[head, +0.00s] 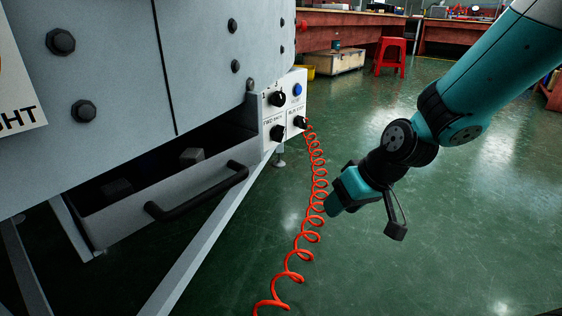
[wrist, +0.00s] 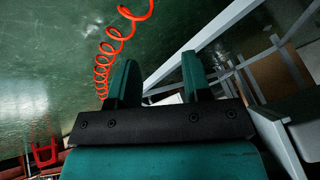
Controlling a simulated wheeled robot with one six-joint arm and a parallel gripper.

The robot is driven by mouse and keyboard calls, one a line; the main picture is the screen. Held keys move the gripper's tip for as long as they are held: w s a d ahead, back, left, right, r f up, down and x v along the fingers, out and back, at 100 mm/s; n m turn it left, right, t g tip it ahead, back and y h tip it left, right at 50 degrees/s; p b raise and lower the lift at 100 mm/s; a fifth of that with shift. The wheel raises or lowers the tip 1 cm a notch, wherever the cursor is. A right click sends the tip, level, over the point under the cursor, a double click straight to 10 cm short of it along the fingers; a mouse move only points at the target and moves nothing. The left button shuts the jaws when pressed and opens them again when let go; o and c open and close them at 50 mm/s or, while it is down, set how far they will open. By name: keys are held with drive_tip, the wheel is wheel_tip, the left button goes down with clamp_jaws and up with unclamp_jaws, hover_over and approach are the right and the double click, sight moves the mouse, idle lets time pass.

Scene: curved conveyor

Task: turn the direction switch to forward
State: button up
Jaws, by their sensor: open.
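A white control box (head: 269,112) hangs on the side of the grey machine in the head view. It carries a dark upper knob (head: 278,99), a lower left knob (head: 277,132) and a lower right knob (head: 300,122). The lower left knob's label seems to start with FWD, so it looks like the direction switch; its setting is too small to read. My gripper (head: 333,205) is to the right of the box and lower in the picture, apart from it. In the wrist view my gripper (wrist: 160,77) is open, with nothing between its fingers.
A blue button (head: 297,89) sits on the box. A coiled red cable (head: 313,215) hangs from the box to the floor, close to my gripper. An open drawer (head: 165,178) with a black handle (head: 200,192) is left of the box. Green floor (head: 470,220) is clear on the right.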

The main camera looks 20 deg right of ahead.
drive_tip(key=w+a+t+y, duration=0.1)
drive_tip(key=w+t+y, duration=0.35)
drive_tip(key=w, duration=0.55)
drive_tip(key=m+t+y+p, duration=0.15)
drive_tip(key=t+p, duration=0.45)
drive_tip(key=p, duration=1.1)
approach(282, 136)
drive_tip(key=b+x, duration=0.4)
drive_tip(key=x, duration=0.5)
drive_tip(key=shift+w+f, duration=0.15)
drive_tip(key=shift+w+a, duration=0.35)
drive_tip(key=shift+w, duration=0.15)
clamp_jaws()
